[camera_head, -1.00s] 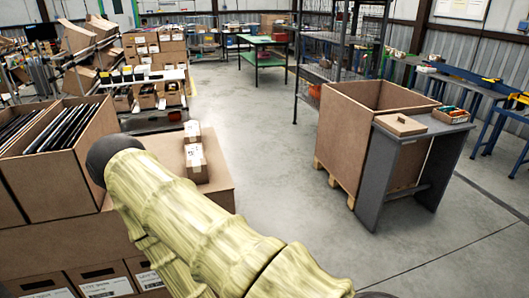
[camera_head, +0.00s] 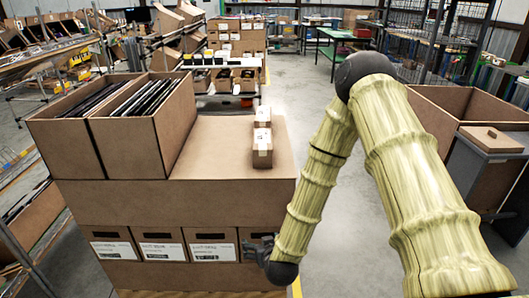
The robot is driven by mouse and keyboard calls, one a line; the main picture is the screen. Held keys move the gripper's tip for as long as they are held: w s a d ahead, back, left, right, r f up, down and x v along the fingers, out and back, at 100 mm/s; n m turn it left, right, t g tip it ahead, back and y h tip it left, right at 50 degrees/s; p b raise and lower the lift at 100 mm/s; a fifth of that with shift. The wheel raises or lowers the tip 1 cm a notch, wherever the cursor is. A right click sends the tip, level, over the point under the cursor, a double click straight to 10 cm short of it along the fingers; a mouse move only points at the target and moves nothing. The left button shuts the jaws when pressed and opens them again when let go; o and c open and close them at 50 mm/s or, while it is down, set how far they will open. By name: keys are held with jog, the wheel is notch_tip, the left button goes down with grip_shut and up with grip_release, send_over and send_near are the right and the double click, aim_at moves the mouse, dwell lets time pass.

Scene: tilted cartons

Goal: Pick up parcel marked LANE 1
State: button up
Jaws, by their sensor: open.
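The print is too small to read, so I cannot tell which one is marked LANE 1. My dark gripper (camera_head: 250,247) is low in front of the counter's front right part, below the parcels. It is open and apart from both of them.
Two tall open cartons (camera_head: 150,105) with dark flat items stand on the counter's left. Labelled boxes (camera_head: 210,245) line its front. A large open crate (camera_head: 455,103) and a grey table (camera_head: 480,165) stand at the right. Bare floor (camera_head: 310,110) lies between.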

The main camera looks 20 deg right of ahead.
jog(key=w+d+r+m+t+h, duration=0.15)
jog(key=w+r+t, duration=0.25)
jog(key=w+r, duration=0.7)
jog(key=m+t+h+b, duration=0.1)
jog(key=t+h, duration=0.1)
jog(key=h, duration=0.1)
send_near(263, 143)
jog(key=x, duration=0.3)
jog(key=shift+w+d+f+m, duration=0.1)
jog(key=shift+w+m, duration=0.15)
jog(key=shift+w, duration=0.15)
jog(key=shift+p+x, duration=0.95)
jog(key=shift+x, duration=2.25)
jog(key=shift+f, duration=0.1)
jog(key=shift+c, duration=0.4)
jog(key=c, duration=1.2)
